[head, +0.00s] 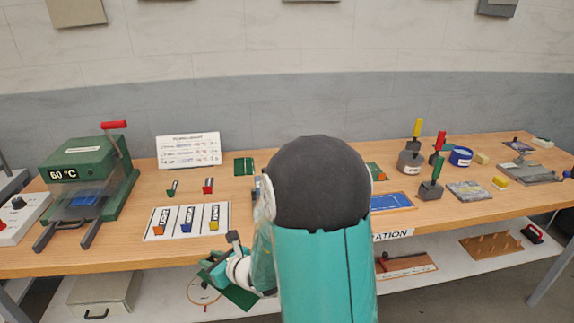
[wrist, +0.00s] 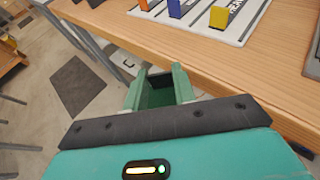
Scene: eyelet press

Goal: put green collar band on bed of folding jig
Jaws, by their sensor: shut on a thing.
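My gripper (head: 216,268) is low in front of the table's front edge, left of my arm. In the wrist view its two green fingers (wrist: 158,84) are shut on a dark green piece, which I take as the green collar band (wrist: 157,98). In the head view a dark green flat part of the band (head: 240,297) shows below the gripper, partly covered by it. A grey flat device (head: 527,172) at the far right of the table may be the folding jig; I cannot tell for sure, and its bed is too small to make out.
A green press (head: 85,165) reading 60 °C stands at the left. A white board (head: 187,222) with coloured markers lies near the front edge. A blue mat (head: 392,202) and several stamps and pots stand to the right. My arm hides the table's middle. A lower shelf (head: 440,268) holds tools.

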